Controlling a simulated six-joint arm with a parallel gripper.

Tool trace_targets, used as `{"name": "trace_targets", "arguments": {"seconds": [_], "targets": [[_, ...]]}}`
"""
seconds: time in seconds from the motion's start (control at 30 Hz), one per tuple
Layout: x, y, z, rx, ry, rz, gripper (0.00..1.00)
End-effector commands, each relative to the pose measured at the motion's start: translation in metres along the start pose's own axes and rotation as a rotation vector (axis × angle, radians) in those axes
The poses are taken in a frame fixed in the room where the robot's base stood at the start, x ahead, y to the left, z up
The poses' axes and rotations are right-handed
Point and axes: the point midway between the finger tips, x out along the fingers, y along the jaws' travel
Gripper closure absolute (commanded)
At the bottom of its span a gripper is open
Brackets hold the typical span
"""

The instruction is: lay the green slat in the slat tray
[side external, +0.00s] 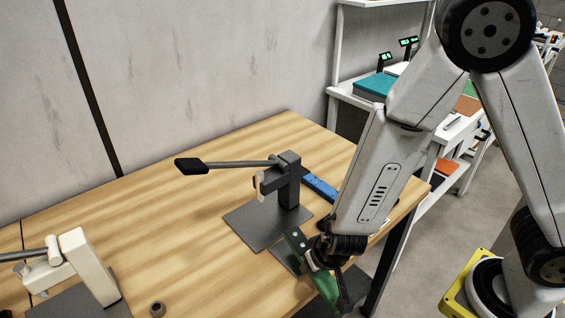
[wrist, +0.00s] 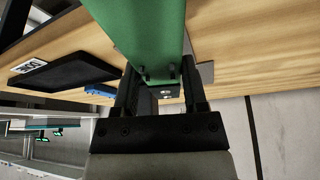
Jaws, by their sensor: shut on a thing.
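The green slat (side external: 325,286) is gripped between the two black fingers of my gripper (side external: 319,262), held over the table near its front edge. In the wrist view the green slat (wrist: 145,25) runs from between the fingers of my gripper (wrist: 160,78) toward the top edge. A shallow black tray (wrist: 65,70), apparently the slat tray, lies on the table at left in the wrist view. It looks empty, with a white label at one end. The slat is beside it in that view, not over it. My arm hides most of the tray area in the side view.
A dark toggle-clamp fixture (side external: 288,180) with a long black-tipped lever stands on a grey plate close to the slat. A blue slat (side external: 320,186) lies behind it. A white clamp (side external: 88,268) stands at left. The back left of the wooden table (side external: 140,215) is clear.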

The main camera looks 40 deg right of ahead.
Motion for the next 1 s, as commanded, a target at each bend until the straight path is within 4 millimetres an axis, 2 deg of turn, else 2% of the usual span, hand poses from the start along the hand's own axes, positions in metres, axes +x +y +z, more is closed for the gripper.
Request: {"name": "trace_targets", "arguments": {"seconds": [0.27, 0.57, 0.77, 1.0], "targets": [[0.006, 0.021, -0.030, 0.150, 0.002, 0.064, 1.00], [0.012, 0.057, -0.067, 0.364, 0.002, 0.159, 1.00], [0.015, 0.092, -0.092, 0.546, 0.003, 0.241, 1.00], [0.015, 0.150, -0.117, 0.837, 0.003, 0.370, 1.00]]}}
